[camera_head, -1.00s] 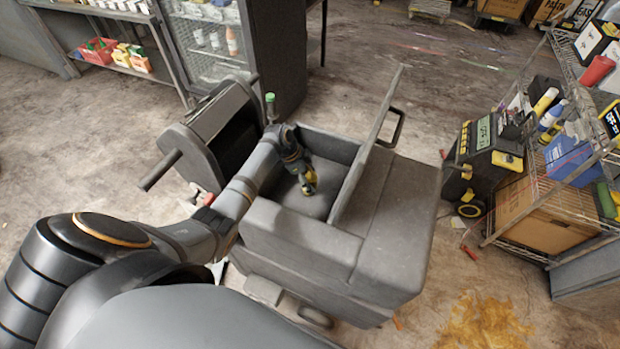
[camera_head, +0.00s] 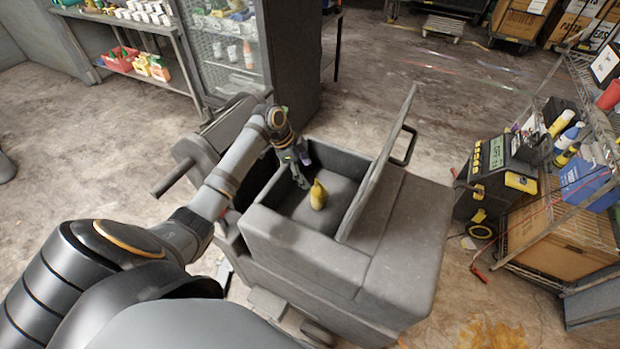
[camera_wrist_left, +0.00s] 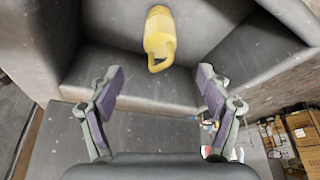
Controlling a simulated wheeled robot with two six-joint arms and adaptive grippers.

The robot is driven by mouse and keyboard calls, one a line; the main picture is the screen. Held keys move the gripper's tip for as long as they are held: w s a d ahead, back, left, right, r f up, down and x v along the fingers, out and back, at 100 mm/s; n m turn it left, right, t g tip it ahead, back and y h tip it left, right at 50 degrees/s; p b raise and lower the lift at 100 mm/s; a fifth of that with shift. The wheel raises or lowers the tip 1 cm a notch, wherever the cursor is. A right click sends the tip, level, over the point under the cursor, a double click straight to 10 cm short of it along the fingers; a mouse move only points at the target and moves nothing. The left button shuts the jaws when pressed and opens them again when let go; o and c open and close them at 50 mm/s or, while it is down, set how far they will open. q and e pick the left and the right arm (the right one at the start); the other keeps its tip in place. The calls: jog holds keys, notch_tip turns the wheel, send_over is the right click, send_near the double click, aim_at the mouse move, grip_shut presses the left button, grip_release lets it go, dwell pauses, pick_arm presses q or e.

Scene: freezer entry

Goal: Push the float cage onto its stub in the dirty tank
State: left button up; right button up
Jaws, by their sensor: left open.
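The yellow float cage (camera_head: 318,195) stands roughly upright inside the open grey tank (camera_head: 300,235) of a floor machine. It also shows at the top of the left wrist view (camera_wrist_left: 159,38), with a loop at its near end. No stub is visible, so I cannot tell whether the cage sits on one. My left gripper (camera_head: 303,170) is above the back left of the tank, up and left of the cage in the head view and apart from it. In the wrist view its fingers (camera_wrist_left: 160,82) are spread with nothing between them. My right gripper is out of view.
The raised lid (camera_head: 378,165) stands along the tank's right side. A dark grey body with a bar (camera_head: 205,140) is left of the tank. A wire shelf (camera_head: 570,215) and a black-yellow device (camera_head: 490,175) are at right.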

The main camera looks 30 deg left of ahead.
aim_at(319, 182)
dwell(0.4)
pick_arm(q)
jog(key=shift+r, duration=0.1)
jog(key=shift+c, duration=0.9)
jog(key=r+m+p, duration=0.1)
jog(key=p, duration=0.2)
jog(key=w+r+m+g+p, duration=0.1)
jog(key=p, duration=0.2)
jog(key=d+r+p, duration=0.1)
jog(key=r+p, duration=0.1)
jog(key=p, duration=0.1)
jog(key=shift+w+m+y, duration=0.3)
jog(key=shift+m, duration=0.1)
jog(key=c, duration=1.2)
jog(key=shift+d+g+p, duration=0.1)
jog(key=shift+g+p, duration=0.2)
jog(key=shift+p, duration=0.1)
jog(key=shift+c, duration=1.2)
jog(key=shift+d+f+m+b, duration=0.1)
jog(key=shift+f+m+b, duration=0.2)
jog(key=shift+f+b, duration=0.5)
grip_shut()
jog(key=b+x, duration=0.4)
jog(key=x, duration=0.1)
jog(key=shift+w+b, duration=0.1)
jog(key=shift+b, duration=0.25)
